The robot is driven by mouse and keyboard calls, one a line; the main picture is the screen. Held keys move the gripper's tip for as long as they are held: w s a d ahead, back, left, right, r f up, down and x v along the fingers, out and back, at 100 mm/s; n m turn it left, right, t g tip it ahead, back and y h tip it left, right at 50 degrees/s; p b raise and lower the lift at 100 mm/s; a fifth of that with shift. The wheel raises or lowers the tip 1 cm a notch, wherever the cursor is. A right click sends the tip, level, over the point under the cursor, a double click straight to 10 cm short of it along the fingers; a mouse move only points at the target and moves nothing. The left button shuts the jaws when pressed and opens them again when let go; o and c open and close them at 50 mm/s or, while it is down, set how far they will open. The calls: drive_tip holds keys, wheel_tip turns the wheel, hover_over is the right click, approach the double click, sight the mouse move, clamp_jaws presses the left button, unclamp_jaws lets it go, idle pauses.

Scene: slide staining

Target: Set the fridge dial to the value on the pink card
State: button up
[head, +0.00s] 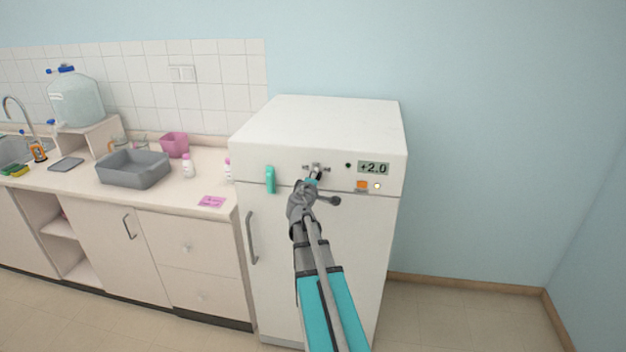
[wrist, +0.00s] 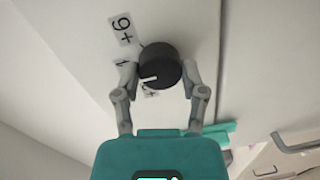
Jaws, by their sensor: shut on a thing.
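The fridge (head: 318,112) is white, with a display (head: 373,168) on its upper front that reads +2.0. The black round dial (wrist: 160,62) shows large in the wrist view, with a white pointer mark at its lower left. A label with +6 (wrist: 123,28) and a partly covered label (wrist: 150,92) that seems to read +2 lie around it. My gripper (wrist: 160,78) is shut on the dial, one finger on each side. In the head view my gripper (head: 316,174) hides most of the dial. The pink card (head: 212,201) lies on the counter; its writing is too small to read.
A teal piece (head: 270,180) is on the fridge front left of the dial. An orange button (head: 362,185) is below the display. The counter (head: 160,200) at left holds a grey basin (head: 134,170), a pink container (head: 174,145) and bottles. Floor right of the fridge is clear.

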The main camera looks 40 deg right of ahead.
drive_tip(key=shift+w+d, duration=0.1)
drive_tip(key=o, duration=1.2)
drive_tip(key=shift+c, duration=0.2)
